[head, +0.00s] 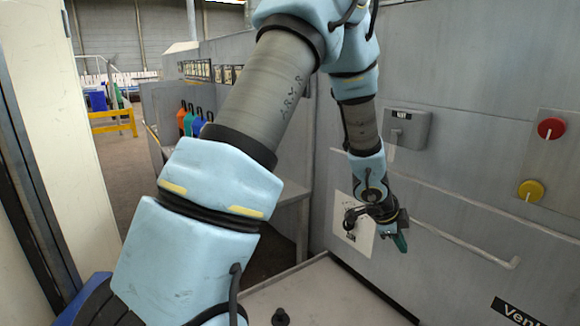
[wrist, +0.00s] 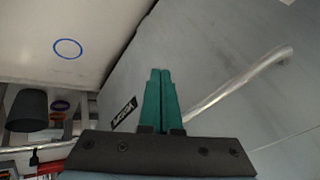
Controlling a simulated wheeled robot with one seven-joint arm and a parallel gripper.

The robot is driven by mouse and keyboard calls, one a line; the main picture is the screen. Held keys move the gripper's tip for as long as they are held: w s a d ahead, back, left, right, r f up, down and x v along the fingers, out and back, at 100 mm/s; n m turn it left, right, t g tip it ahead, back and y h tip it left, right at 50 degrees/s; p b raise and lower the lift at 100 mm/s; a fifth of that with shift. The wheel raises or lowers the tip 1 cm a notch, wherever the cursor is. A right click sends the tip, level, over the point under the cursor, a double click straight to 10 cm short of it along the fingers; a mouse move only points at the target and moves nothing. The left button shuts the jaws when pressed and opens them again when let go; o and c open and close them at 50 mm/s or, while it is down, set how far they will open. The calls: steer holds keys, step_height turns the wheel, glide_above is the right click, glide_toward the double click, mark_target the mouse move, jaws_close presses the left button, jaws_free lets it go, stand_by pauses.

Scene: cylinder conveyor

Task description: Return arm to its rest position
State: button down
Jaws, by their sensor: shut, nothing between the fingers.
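My gripper (head: 400,242) hangs at the end of my light-blue and grey arm, right of the middle in the head view, in front of the grey panel wall. In the wrist view its two green fingers (wrist: 160,75) are together, with nothing between them. The arm is bent: it rises from the lower left to the top, then comes down to the gripper. No object is held.
The grey wall carries a light bar handle (head: 465,240), a grey switch box (head: 405,127), a red button (head: 551,129) and a yellow button (head: 530,190). A pale tabletop (head: 335,295) lies below. Several coloured containers (head: 188,122) stand behind the arm.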

steer(key=w+a+r+n+t+y, duration=0.15)
steer(key=a+n, duration=0.25)
steer(key=a, duration=0.4)
steer(key=w+a+r+n+y, duration=0.1)
steer(key=a+r+n+y, duration=0.2)
steer(key=a, duration=0.5)
steer(key=w+a+r+n+t+y, duration=0.1)
steer(key=a+r+n, duration=0.1)
steer(key=a+n, duration=0.45)
steer(key=s+a+r+n+g, duration=0.2)
steer(key=s+a+n, duration=0.6)
steer(key=a, duration=0.5)
steer(key=s+g, duration=0.1)
steer(key=s, duration=0.1)
steer(key=shift+s+a+r, duration=0.3)
steer(key=shift+a+r, duration=0.05)
steer(key=shift+a, duration=0.05)
steer(key=shift+n+y, duration=0.25)
